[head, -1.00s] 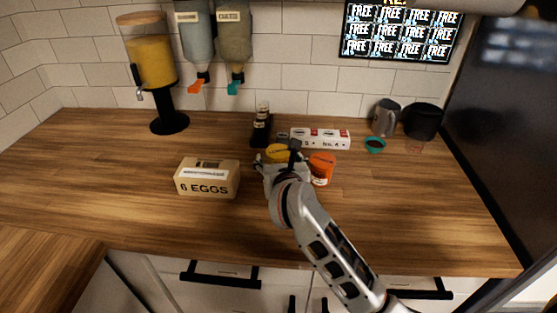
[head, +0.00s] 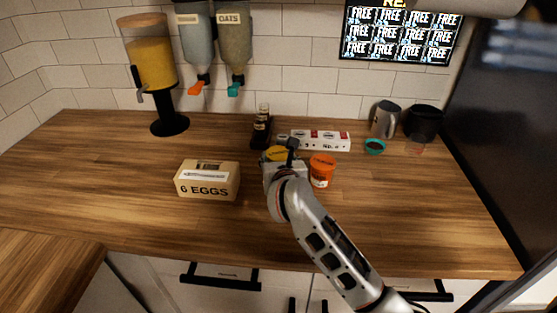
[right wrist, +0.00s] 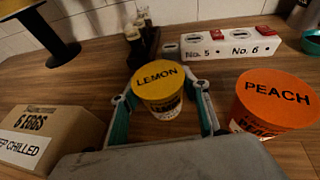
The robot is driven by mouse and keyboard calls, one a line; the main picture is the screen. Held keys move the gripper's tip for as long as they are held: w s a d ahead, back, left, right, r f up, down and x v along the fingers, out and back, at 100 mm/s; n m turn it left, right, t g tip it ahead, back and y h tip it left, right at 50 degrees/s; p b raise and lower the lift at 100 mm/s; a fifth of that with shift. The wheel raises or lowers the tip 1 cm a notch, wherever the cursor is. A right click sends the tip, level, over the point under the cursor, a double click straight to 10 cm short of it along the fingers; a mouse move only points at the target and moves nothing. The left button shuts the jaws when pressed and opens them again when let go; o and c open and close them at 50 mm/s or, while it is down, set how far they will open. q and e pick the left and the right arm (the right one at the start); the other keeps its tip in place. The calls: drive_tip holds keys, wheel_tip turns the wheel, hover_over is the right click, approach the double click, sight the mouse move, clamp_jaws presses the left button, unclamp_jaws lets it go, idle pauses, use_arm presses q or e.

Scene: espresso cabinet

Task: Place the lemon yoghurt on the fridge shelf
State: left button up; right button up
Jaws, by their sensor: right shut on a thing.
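The lemon yoghurt (right wrist: 160,92) is a tub with a yellow lid marked LEMON, upright on the wooden counter in the right wrist view. In the head view its yellow lid (head: 277,153) shows just behind my right gripper, which hides most of the tub. My right gripper (right wrist: 165,112) has one finger on each side of the tub and is shut on it. The same gripper (head: 283,162) shows in the head view at the end of my right arm. My left gripper is in neither view. The fridge shelf is not seen.
An orange peach tub (head: 322,171) stands close on the right, and an egg carton (head: 208,180) on the left. Behind are a dark bottle rack (head: 262,130) and a white numbered box (head: 321,140). A dark tall panel (head: 510,130) borders the counter's right end. The front counter is clear.

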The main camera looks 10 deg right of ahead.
sight(278, 153)
wheel_tip(278, 153, up, 19)
drive_tip(key=p, duration=0.1)
drive_tip(key=s+d+n+y, duration=0.1)
drive_tip(key=s+d, duration=1.1)
drive_tip(key=shift+f, duration=0.25)
idle(0.5)
